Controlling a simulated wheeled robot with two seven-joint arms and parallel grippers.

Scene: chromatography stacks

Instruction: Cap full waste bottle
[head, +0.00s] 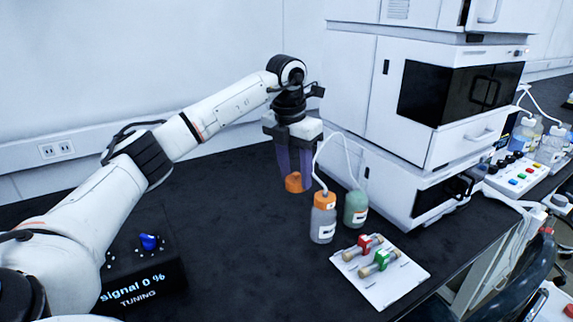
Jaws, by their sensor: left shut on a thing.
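My left gripper (295,180) points down over the black bench, its purple fingers shut on an orange cap (294,184). The cap is left of and a little behind two bottles and apart from them. The front bottle (323,224) is greyish, with an orange top and a white label. The green bottle (355,210) stands upright just behind it to the right and also has a label. A white tube (318,158) rises from the front bottle's top and arches over toward the green bottle. I cannot tell which bottle is full waste. My right gripper is not in view.
A white tray (395,293) with red and green fittings lies in front of the bottles. The white instrument stack (375,120) stands behind them. A black tuning box (130,262) showing "signal 0 %" is at left. The bench's middle is clear.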

